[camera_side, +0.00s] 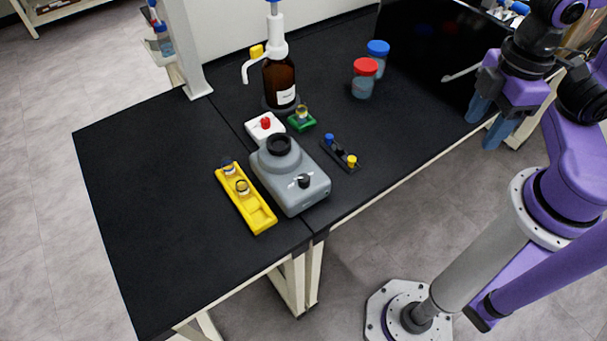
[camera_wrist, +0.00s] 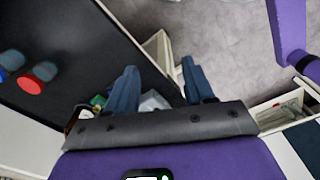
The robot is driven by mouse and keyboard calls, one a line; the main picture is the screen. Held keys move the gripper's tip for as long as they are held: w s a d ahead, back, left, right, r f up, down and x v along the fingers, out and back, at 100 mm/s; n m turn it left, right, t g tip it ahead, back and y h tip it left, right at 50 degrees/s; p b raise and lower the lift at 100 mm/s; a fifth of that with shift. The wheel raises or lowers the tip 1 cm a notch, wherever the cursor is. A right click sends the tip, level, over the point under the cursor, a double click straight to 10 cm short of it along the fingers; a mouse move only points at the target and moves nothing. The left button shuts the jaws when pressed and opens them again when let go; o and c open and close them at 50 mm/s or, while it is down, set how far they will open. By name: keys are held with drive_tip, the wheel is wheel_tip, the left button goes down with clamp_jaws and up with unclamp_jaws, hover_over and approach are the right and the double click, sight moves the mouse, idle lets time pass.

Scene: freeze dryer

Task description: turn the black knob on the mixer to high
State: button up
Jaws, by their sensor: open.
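The grey mixer (camera_side: 292,179) stands on the black bench near its front edge, with a round black cup on top. Its black knob (camera_side: 304,181) is on the front face, with white marks beside it; its setting is too small to read. My gripper (camera_side: 483,122) is open and empty at the right, beside the bench's front edge and well away from the mixer. In the wrist view the two blue fingers (camera_wrist: 157,80) are spread apart, and a grey part of the mixer (camera_wrist: 152,101) shows between them, partly hidden.
A yellow rack (camera_side: 258,219) lies left of the mixer. A white block with a red top (camera_side: 265,127), a green block (camera_side: 301,121) and a dark rack (camera_side: 340,154) stand behind and right. A brown bottle (camera_side: 280,82) and jars with red (camera_side: 364,80) and blue lids (camera_side: 378,50) stand farther back.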

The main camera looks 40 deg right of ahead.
drive_tip(key=w+a+r+n, duration=0.1)
drive_tip(key=w+a+n, duration=0.6)
drive_tip(key=w+a, duration=0.35)
drive_tip(key=n, duration=0.8)
approach(304, 178)
wheel_tip(304, 178, down, 9)
drive_tip(key=shift+w+a+r, duration=0.1)
drive_tip(key=shift+a+r, duration=0.05)
clamp_jaws()
